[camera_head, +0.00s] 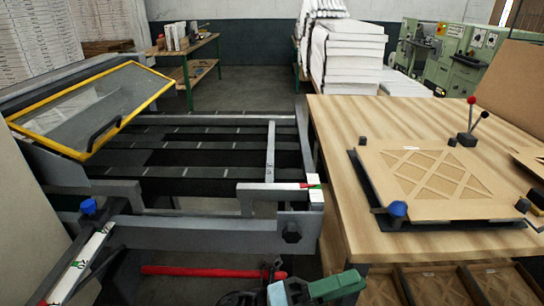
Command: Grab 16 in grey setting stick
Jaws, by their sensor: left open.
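I cannot tell for sure which part is the 16 in grey setting stick, as no size label is readable. A grey bar (275,187) with a white block and red and green marks at its right end lies across the right side of the dark grey frame (165,232). A thinner grey bar (271,150) runs lengthwise behind it. My right gripper is not in view.
A wooden table (335,120) on the right holds a latticed board (430,178). Trays (435,285) sit below its near edge. A yellow-rimmed glass panel (95,100) stands tilted at left. A red rod (200,271) lies low in front of the frame. White stacks (345,60) stand behind.

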